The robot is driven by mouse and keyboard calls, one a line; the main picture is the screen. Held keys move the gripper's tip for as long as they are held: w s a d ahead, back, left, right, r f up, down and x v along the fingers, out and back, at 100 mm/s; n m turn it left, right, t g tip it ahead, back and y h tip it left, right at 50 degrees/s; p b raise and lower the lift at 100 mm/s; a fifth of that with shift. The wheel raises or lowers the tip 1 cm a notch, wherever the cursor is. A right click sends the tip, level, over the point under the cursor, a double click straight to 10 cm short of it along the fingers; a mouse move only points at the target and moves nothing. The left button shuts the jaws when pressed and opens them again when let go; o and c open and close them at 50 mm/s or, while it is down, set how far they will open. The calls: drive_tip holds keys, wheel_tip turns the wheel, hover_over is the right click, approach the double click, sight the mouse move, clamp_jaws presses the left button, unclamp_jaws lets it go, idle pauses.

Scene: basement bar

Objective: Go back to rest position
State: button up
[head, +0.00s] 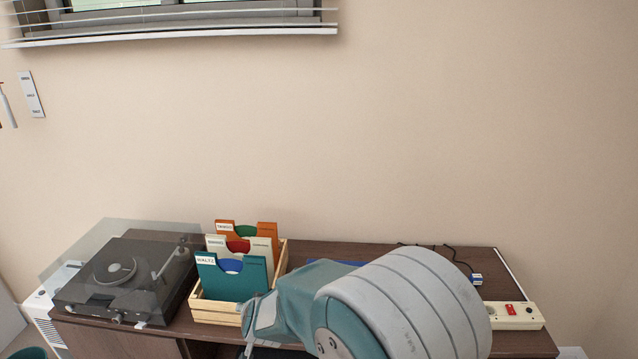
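My arm shows in the head view at the bottom middle and right, a grey and teal link in front of the sideboard. My gripper is not clearly visible; the arm's far end is at or below the lower edge, next to the wooden crate (215,312). Whether it holds anything cannot be seen. The arm hides part of the sideboard top (330,250) and most of a blue flat thing (335,262) behind it.
A turntable (110,290) with a clear raised lid stands left on the sideboard. The crate holds teal, cream and orange record dividers (232,279). A power strip (512,316) lies at the right, with a cable and blue plug (477,279) behind. A window (170,18) is above.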

drive_tip(key=s+d+r+n+g, duration=0.1)
drive_tip(key=s+d+r, duration=0.3)
drive_tip(key=d+r, duration=0.35)
drive_tip(key=s+d+r, duration=0.4)
drive_tip(key=d+r, duration=0.2)
drive_tip(key=d, duration=0.2)
drive_tip(key=s+d+r+g+h, duration=0.1)
drive_tip(key=s+d+h, duration=0.1)
drive_tip(key=s+d, duration=0.5)
drive_tip(key=s+d+r+g+h, duration=0.1)
drive_tip(key=s+d+h, duration=0.1)
drive_tip(key=s+d, duration=0.5)
drive_tip(key=s, duration=0.4)
drive_tip(key=shift+d+r, duration=0.4)
